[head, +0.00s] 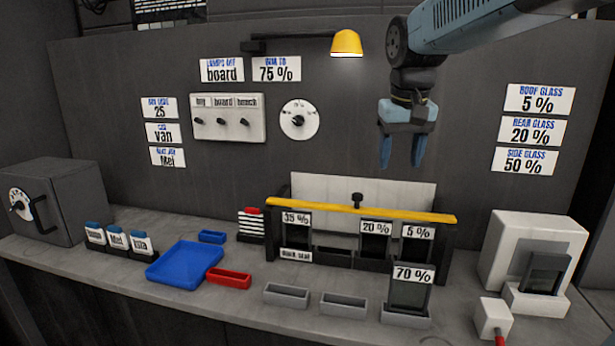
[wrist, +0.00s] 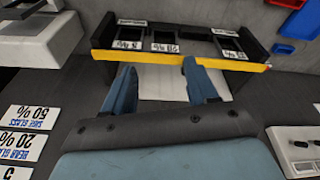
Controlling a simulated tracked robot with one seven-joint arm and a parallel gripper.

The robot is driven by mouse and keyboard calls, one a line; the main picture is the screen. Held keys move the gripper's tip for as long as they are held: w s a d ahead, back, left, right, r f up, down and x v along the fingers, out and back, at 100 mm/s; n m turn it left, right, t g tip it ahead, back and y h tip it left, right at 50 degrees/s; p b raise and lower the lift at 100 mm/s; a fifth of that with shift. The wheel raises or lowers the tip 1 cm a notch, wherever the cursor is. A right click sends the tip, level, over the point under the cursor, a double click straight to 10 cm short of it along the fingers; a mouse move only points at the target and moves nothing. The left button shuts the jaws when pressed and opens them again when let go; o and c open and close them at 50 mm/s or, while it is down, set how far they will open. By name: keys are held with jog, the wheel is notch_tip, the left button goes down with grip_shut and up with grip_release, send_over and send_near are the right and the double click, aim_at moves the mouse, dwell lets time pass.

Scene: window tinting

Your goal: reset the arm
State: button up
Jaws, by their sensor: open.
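My blue arm comes in from the top right of the head view. My gripper (head: 402,165) hangs fingers down in front of the back wall, above the rack's right part. Its two fingers are apart with nothing between them. In the wrist view my gripper (wrist: 160,80) also shows open and empty. The rack (head: 360,207) with its yellow bar stands below it on the bench, apart from the fingers. In the wrist view the rack (wrist: 180,55) appears upside down beyond the fingertips.
A 70 % glass sample (head: 410,292) stands in a grey holder before the rack. A white device (head: 505,250) is at right. A yellow lamp (head: 346,43) juts from the wall left of my arm. A blue tray (head: 184,262) and a grey oven-like box (head: 60,200) are at left.

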jog(key=s+d+f+t, duration=0.1)
jog(key=s+f, duration=0.3)
jog(key=s, duration=0.4)
jog(key=s+d+f+t, duration=0.2)
jog(key=s+d+f, duration=0.2)
jog(key=s, duration=0.4)
jog(key=shift+s+f+m, duration=0.3)
jog(key=shift+d, duration=0.1)
dwell(1.8)
